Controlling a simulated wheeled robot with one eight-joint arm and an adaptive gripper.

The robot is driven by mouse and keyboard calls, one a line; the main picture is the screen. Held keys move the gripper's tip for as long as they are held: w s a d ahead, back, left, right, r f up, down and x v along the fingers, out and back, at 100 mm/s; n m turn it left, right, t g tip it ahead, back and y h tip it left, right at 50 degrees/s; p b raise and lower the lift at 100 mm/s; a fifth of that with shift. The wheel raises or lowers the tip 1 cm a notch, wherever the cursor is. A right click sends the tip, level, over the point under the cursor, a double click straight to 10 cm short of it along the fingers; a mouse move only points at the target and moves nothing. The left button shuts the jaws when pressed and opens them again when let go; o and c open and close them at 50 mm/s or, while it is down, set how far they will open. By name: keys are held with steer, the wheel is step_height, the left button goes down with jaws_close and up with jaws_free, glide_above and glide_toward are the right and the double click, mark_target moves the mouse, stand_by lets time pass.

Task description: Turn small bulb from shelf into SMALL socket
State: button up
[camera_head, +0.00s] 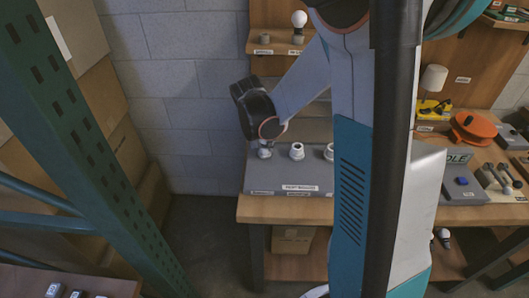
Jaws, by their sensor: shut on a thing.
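My gripper (265,143) is at the left end of a grey socket panel (262,177) on the bench, pointing down. It is small in view and partly hidden by my wrist. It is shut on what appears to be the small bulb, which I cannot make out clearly. A pale round form (264,153), seemingly the left socket, lies directly under it. Whether bulb and socket touch I cannot tell. A white socket (297,151) stands in the panel's middle, and another (329,152) is partly behind my arm. The panel labels are too small to read.
A wooden shelf (283,49) above holds a white bulb (299,19) in a holder, with an empty holder (265,38) beside it. Right of my arm are a white-shaded lamp (433,78), an orange reel (472,128) and tools. A green rack post (85,140) stands at left.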

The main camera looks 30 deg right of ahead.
steer(key=m, duration=0.2)
steer(key=m+g, duration=0.1)
steer(key=m, duration=0.1)
steer(key=shift+w+f+g+h, duration=0.1)
steer(key=shift+w+g+h, duration=0.05)
steer(key=shift+g+h, duration=0.15)
steer(key=shift+m+g+b, duration=0.3)
steer(key=shift+m+g, duration=0.2)
steer(key=shift+m, duration=0.9)
steer(key=shift+w+m+g, duration=0.15)
steer(key=shift+m+g, duration=0.35)
steer(key=shift+m, duration=0.7)
steer(key=m, duration=0.2)
steer(key=m+g, duration=0.1)
steer(key=m, duration=0.1)
steer(key=shift+m+g, duration=0.3)
